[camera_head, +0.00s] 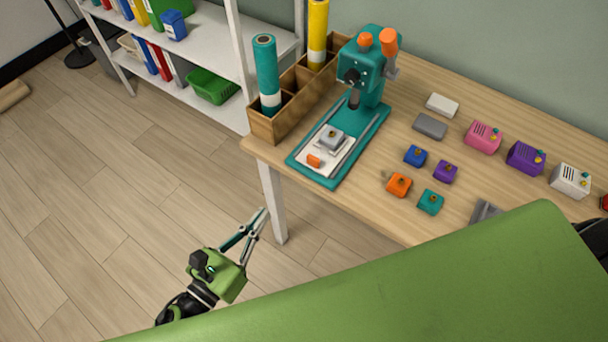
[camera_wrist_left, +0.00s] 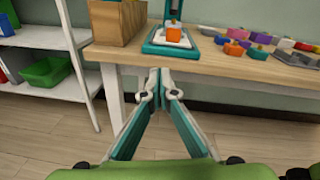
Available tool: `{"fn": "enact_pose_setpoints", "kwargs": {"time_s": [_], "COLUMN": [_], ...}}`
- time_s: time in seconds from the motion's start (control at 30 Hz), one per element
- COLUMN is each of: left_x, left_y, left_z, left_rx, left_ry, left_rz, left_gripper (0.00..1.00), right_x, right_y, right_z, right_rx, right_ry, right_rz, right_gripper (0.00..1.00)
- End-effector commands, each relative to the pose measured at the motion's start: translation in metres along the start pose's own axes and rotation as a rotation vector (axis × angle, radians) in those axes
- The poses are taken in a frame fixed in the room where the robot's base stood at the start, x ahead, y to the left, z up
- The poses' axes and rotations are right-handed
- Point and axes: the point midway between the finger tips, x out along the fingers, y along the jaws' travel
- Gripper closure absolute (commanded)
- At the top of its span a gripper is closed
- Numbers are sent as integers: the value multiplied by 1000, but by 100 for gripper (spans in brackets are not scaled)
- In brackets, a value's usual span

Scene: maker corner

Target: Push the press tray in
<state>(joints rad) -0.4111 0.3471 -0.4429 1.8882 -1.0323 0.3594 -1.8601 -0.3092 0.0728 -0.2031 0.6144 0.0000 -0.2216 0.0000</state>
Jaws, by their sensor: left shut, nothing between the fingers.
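The press (camera_head: 366,72) is teal with orange knobs and stands at the back left of the wooden table. Its white tray (camera_head: 314,160) lies between the rails of the teal base (camera_head: 335,181), at the front end, and carries a grey block and an orange piece (camera_head: 314,161). In the left wrist view the tray (camera_wrist_left: 184,41) shows beyond the table's front edge, with the orange piece (camera_wrist_left: 173,33) facing me. My left gripper (camera_head: 262,212) is shut and empty, in front of the table and below its top, apart from the tray. My right gripper is not in view.
A wooden divided box (camera_head: 262,130) with teal and yellow rolls stands left of the press. Several small coloured blocks and boxes (camera_head: 483,137) lie to the right. A white table leg (camera_head: 271,200) is close to my left gripper. A shelf (camera_head: 226,62) with a green basket (camera_head: 212,86) stands left.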

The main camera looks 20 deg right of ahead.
Motion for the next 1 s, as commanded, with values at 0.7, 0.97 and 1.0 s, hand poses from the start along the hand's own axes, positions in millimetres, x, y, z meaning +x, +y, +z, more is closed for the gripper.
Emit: {"fn": "enact_pose_setpoints", "kwargs": {"time_s": [0.7,0.97,1.0], "left_x": [104,135,138], "left_y": [-31,-32,-32], "left_z": [30,28,28], "left_rx": [180,179,179], "left_ry": [-44,-42,-42], "left_rz": [-65,-62,-62], "left_gripper": [100,100,100], "right_x": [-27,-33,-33], "right_y": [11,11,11], "right_z": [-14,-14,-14], "right_rx": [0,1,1], "right_ry": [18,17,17], "right_rz": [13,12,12], "right_gripper": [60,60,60]}}
